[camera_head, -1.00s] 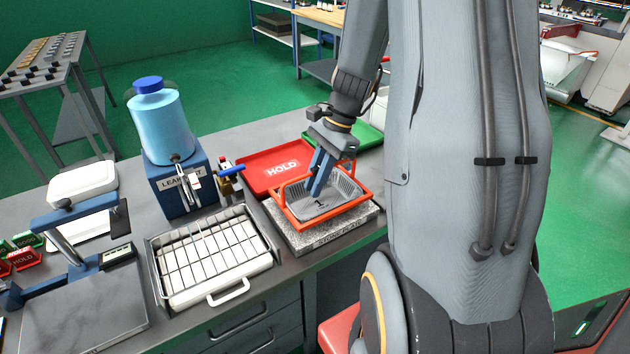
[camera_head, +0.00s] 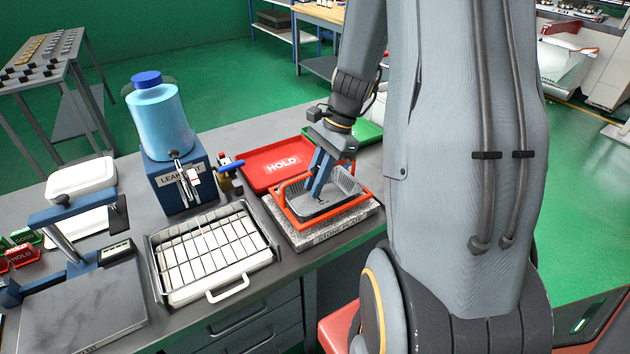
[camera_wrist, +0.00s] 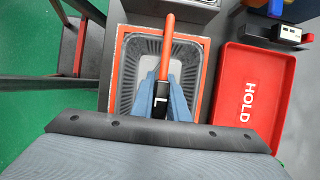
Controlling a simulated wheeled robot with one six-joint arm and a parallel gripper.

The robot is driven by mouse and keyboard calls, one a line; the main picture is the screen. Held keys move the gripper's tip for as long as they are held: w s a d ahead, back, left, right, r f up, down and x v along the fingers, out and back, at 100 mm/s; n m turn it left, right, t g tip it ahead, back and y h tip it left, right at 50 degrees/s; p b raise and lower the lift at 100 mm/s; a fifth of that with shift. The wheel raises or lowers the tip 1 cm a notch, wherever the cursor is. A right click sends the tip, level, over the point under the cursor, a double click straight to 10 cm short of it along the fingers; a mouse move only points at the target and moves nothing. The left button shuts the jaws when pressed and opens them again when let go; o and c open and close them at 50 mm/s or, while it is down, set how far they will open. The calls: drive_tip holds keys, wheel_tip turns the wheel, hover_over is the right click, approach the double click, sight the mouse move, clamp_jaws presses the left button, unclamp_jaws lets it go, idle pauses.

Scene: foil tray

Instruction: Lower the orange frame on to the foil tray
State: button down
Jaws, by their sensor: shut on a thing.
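The orange frame (camera_head: 336,215) is an open rectangle with a raised handle bar. It also shows in the wrist view (camera_wrist: 117,75), around the grey ribbed foil tray (camera_wrist: 192,70). In the head view the foil tray (camera_head: 350,187) stands inside the frame, on a speckled stone plate (camera_head: 335,228). My gripper (camera_wrist: 160,98) is shut on the orange handle, over the tray's middle; it also shows in the head view (camera_head: 317,188). A black piece marked L sits between the fingers. The frame looks roughly level and low around the tray. I cannot tell whether it touches the plate.
A red HOLD tray (camera_head: 265,160) lies just behind, with a green tray (camera_head: 368,133) beyond it. A wire rack over a white tray (camera_head: 212,255) stands to the left. The blue leak-test box (camera_head: 178,190) is behind that rack. The bench edge is close in front.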

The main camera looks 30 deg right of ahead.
drive_tip(key=shift+f+b, duration=0.45)
drive_tip(key=shift+f, duration=0.6)
idle(0.5)
drive_tip(key=c, duration=1.6)
unclamp_jaws()
drive_tip(key=shift+c, duration=0.2)
drive_tip(key=b+v, duration=0.1)
drive_tip(key=v, duration=0.6)
drive_tip(key=shift+d+r, duration=0.2)
drive_tip(key=shift+r, duration=0.15)
drive_tip(key=shift+r, duration=0.1)
